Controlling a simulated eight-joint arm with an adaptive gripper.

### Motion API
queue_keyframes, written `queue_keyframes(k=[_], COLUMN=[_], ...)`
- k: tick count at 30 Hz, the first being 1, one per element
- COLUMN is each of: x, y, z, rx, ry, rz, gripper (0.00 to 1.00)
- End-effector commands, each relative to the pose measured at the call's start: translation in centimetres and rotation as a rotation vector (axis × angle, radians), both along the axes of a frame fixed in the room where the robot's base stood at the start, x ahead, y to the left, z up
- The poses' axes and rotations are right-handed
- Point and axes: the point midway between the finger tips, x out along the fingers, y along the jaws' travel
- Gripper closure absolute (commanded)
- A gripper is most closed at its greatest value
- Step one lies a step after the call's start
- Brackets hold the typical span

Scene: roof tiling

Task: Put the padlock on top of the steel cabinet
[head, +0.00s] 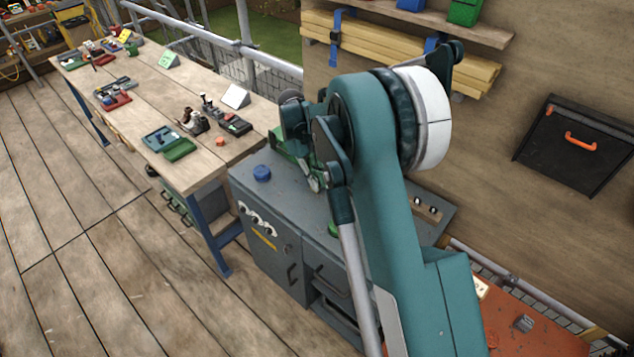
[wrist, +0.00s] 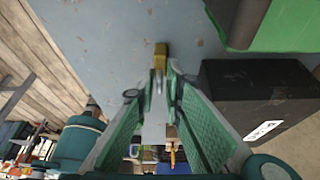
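The padlock (wrist: 160,57) shows in the wrist view as a small brass-coloured block at my fingertips, with a grey part behind it. My gripper (wrist: 161,82) has its two green fingers drawn together, and they appear closed on the padlock's near part. The grey, speckled top of the steel cabinet (wrist: 110,35) lies beyond the padlock. I cannot tell whether the padlock touches it. In the head view the grey steel cabinet (head: 264,238) stands beside the workbench, with knobs and a yellow label on its front. My arm hides part of its top, and I cannot make out the padlock there.
A blue round object (head: 262,173) sits on the cabinet's left top. In the wrist view a black box (wrist: 258,95) with a white label and a green object (wrist: 285,28) are at right. The wooden workbench (head: 135,68) holds several tools. The cabinet top near the padlock is clear.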

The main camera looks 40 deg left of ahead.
Motion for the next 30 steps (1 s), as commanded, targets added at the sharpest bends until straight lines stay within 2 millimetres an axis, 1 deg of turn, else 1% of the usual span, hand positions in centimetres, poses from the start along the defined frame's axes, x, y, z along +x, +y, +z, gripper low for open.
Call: queue_keyframes(k=[1, 3, 14, 19, 23, 30], x=[0.0, 0.0, 0.0, 0.0, 0.0, 0.1], y=[0.0, 0.0, 0.0, 0.1, 0.6, 1.9], z=[0.0, 0.0, 0.1, 0.7, 1.8, 5.1], rx=[0.0, 0.0, 0.0, 0.0, 0.0, 0.0], ry=[0.0, 0.0, 0.0, 0.0, 0.0, 0.0], rz=[0.0, 0.0, 0.0, 0.0, 0.0, 0.0], gripper=[0.82, 0.75, 0.75, 0.75, 0.75, 0.75])
